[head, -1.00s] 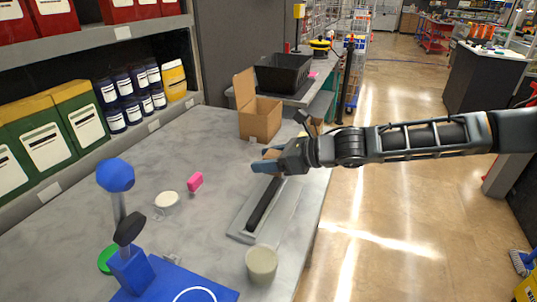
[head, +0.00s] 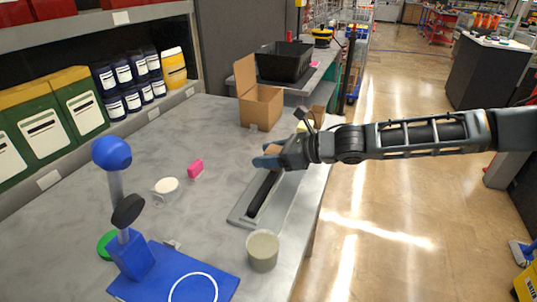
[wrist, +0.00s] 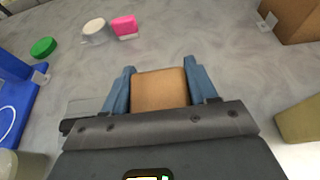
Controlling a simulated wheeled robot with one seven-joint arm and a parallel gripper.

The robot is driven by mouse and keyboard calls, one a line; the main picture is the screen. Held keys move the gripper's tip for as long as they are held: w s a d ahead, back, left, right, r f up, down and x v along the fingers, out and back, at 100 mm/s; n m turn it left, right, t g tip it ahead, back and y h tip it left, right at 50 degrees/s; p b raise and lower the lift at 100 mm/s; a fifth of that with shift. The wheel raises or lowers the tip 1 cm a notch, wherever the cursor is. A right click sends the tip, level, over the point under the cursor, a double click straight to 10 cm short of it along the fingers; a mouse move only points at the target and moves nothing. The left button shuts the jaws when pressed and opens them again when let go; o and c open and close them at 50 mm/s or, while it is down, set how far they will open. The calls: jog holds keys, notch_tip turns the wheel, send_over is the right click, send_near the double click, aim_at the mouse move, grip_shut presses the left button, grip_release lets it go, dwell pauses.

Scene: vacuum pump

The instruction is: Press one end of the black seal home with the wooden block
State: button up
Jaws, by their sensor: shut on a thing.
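The black seal (head: 262,193) lies lengthwise along a grey plate (head: 240,218) on the table. Its near end is in clear view in the head view; its far end is hidden by my gripper. My gripper (head: 268,160) is over the far part of the plate, shut on the wooden block (wrist: 159,88). The block shows tan between the two blue fingers in the wrist view. Whether the block touches the seal cannot be told. In the wrist view a dark end of the seal (wrist: 67,126) shows left of the gripper.
A beige cup (head: 263,251) stands by the plate's near end. A pink block (head: 196,169), a white cup (head: 166,190) and a blue press (head: 132,255) are to the left. An open cardboard box (head: 262,106) stands behind. The table's right edge is close to the plate.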

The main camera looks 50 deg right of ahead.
jog(key=shift+f+b, duration=0.4)
jog(key=shift+f, duration=0.1)
dwell(2.7)
jog(key=shift+r+p, duration=1.5)
jog(key=shift+r, duration=1.6)
